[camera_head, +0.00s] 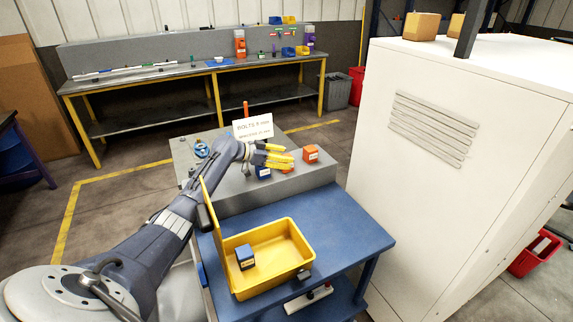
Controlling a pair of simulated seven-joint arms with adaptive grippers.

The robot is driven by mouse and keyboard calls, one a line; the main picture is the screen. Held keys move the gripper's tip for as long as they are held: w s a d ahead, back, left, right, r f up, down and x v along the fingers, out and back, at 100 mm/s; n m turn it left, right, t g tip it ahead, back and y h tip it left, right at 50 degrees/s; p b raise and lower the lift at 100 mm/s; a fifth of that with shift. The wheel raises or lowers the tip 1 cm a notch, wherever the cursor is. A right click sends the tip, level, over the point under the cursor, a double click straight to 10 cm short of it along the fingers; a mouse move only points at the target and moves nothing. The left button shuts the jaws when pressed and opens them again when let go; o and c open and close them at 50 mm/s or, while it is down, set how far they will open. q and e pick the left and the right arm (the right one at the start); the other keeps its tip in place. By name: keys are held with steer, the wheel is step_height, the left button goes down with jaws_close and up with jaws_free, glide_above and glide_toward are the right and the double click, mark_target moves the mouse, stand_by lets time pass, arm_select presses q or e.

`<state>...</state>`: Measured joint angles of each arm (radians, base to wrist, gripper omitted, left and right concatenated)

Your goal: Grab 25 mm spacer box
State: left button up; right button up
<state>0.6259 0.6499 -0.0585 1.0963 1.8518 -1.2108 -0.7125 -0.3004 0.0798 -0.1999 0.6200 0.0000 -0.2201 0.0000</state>
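My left gripper (277,155), with yellow fingers, reaches in from the left over the grey conveyor surface (245,199). Its fingers look spread and point right. A blue box (263,173) stands just below the fingers. An orange box (311,153) stands to the right of the fingertips, apart from them. Another orange box (287,170) is partly hidden under the gripper. The box labels are too small to read, so I cannot tell which is the 25 mm spacer box. My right gripper is not in view.
A yellow bin (292,247) on the blue table (350,240) holds a blue box (245,257). A white sign (253,127) stands behind the gripper. A large white cabinet (450,170) closes off the right side. A workbench (190,75) stands at the back.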

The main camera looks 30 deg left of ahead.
arm_select(q)
steer(key=c, duration=0.9)
steer(key=shift+c, duration=0.2)
